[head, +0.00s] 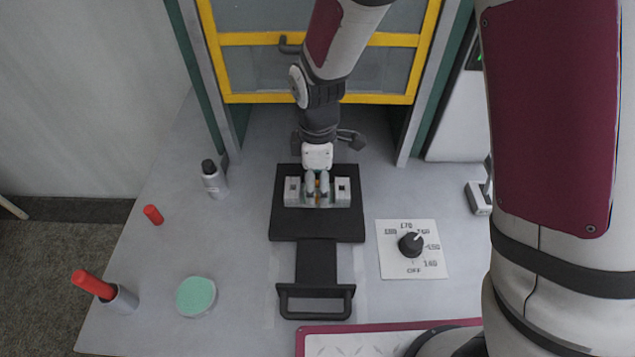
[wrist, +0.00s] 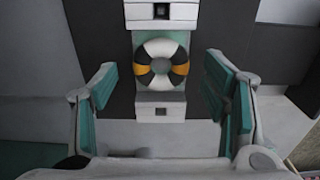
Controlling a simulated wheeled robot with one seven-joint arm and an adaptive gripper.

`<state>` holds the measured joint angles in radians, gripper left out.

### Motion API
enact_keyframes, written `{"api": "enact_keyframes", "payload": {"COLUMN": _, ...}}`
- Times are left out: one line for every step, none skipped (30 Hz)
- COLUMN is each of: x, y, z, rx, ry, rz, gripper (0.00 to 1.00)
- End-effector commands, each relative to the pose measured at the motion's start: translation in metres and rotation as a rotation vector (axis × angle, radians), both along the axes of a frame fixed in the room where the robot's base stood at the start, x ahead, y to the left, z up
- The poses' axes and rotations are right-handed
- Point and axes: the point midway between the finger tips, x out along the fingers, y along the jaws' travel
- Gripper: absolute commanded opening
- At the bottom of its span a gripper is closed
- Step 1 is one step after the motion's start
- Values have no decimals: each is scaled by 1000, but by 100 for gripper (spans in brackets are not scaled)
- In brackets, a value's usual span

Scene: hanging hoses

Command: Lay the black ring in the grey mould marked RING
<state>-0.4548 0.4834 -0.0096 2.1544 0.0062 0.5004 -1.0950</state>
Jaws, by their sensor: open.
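My gripper (head: 317,187) points down over a grey mould (head: 342,191) on a black sliding plate (head: 287,223) in the head view. In the wrist view its two teal-padded fingers (wrist: 160,72) stand wide apart, one on each side of the mould (wrist: 160,103). A round ring-shaped piece with black, white and orange patches (wrist: 160,82) lies in the middle of the mould, between the fingers and apart from both. I cannot tell whether these patches are the black ring or part of the mould. No RING marking is legible.
The plate has a front handle (head: 316,301). A dial panel (head: 427,261) is at its right. A spray bottle (head: 214,180), a red-handled tool in a cup (head: 123,299), a red cap (head: 153,214) and a green-topped round tin (head: 195,295) stand left. A yellow-framed guard (head: 250,39) is behind.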

Motion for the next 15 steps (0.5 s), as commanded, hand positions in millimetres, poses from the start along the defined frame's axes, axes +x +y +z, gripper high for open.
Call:
{"api": "enact_keyframes", "payload": {"x": -2, "y": 0, "z": 12, "rx": 2, "ry": -3, "rz": 0, "gripper": 68}}
{"api": "enact_keyframes", "payload": {"x": -2, "y": 0, "z": 18, "rx": 2, "ry": -3, "rz": -1, "gripper": 68}}
{"api": "enact_keyframes", "payload": {"x": -2, "y": 0, "z": 26, "rx": 2, "ry": -4, "rz": -2, "gripper": 68}}
{"api": "enact_keyframes", "payload": {"x": -2, "y": 0, "z": 33, "rx": 2, "ry": -3, "rz": -2, "gripper": 68}}
{"api": "enact_keyframes", "payload": {"x": -2, "y": 0, "z": 40, "rx": 2, "ry": -4, "rz": -2, "gripper": 68}}
{"api": "enact_keyframes", "payload": {"x": -3, "y": 0, "z": 49, "rx": 2, "ry": -4, "rz": -2, "gripper": 68}}
{"api": "enact_keyframes", "payload": {"x": -3, "y": 0, "z": 55, "rx": 2, "ry": -4, "rz": -2, "gripper": 68}}
{"api": "enact_keyframes", "payload": {"x": -2, "y": 0, "z": 61, "rx": 2, "ry": -4, "rz": -2, "gripper": 68}}
{"api": "enact_keyframes", "payload": {"x": -2, "y": 0, "z": 69, "rx": 2, "ry": -4, "rz": -2, "gripper": 68}}
{"api": "enact_keyframes", "payload": {"x": -2, "y": 0, "z": 74, "rx": 1, "ry": -4, "rz": -1, "gripper": 68}}
{"api": "enact_keyframes", "payload": {"x": -2, "y": 0, "z": 79, "rx": 1, "ry": -3, "rz": -1, "gripper": 68}}
{"api": "enact_keyframes", "payload": {"x": -2, "y": 0, "z": 86, "rx": 1, "ry": -3, "rz": -1, "gripper": 68}}
{"api": "enact_keyframes", "payload": {"x": -2, "y": 0, "z": 90, "rx": 1, "ry": -3, "rz": -1, "gripper": 68}}
{"api": "enact_keyframes", "payload": {"x": -2, "y": 0, "z": 94, "rx": 1, "ry": -2, "rz": -2, "gripper": 68}}
{"api": "enact_keyframes", "payload": {"x": -2, "y": 0, "z": 98, "rx": 1, "ry": -2, "rz": -1, "gripper": 68}}
